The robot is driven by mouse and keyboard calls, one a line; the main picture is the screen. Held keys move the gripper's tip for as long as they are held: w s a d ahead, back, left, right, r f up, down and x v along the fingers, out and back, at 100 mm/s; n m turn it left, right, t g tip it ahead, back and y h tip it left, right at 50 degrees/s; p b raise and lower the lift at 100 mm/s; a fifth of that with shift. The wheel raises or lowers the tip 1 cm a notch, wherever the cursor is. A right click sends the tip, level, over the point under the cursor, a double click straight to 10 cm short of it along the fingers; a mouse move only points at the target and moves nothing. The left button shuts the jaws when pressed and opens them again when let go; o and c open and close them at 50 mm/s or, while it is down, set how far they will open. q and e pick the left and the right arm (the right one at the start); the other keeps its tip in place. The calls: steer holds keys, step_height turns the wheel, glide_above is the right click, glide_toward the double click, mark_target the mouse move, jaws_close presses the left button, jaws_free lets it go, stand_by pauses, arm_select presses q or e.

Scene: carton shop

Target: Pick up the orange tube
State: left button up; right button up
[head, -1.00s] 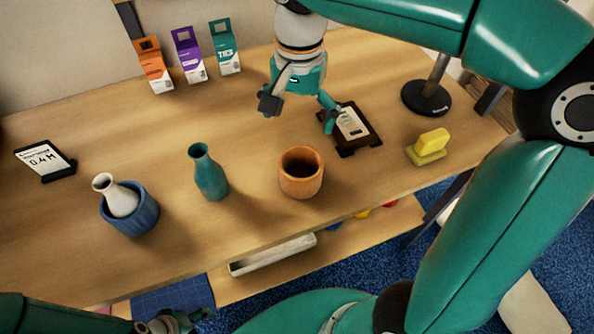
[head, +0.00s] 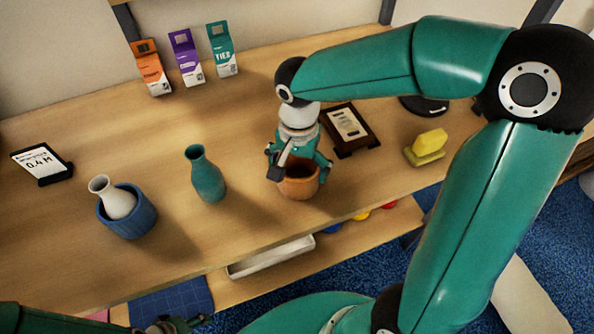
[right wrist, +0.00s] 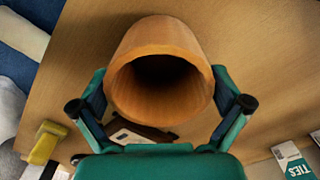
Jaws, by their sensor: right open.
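The orange tube (head: 301,189) stands upright on the wooden table, with its upper part partly hidden by my right gripper (head: 298,170). In the right wrist view its open end faces the camera, and its wall (right wrist: 160,32) shows above a dark hollow. My right gripper is open (right wrist: 161,106), with one finger on each side of the tube. Gaps show between the fingers and the wall, so it does not hold the tube. My left gripper (head: 172,326) is at the bottom edge of the head view, mostly cut off.
A teal vase (head: 206,176) stands left of the tube. A white vase (head: 116,201) sits in a blue pot (head: 144,215). A dark framed plaque (head: 350,132) lies behind right, with a yellow block (head: 429,143) further right. Three cartons, including a purple one (head: 186,57), stand at the back.

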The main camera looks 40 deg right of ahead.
steer(key=shift+f, duration=0.85)
steer(key=c, duration=0.4)
steer(key=shift+r, duration=0.1)
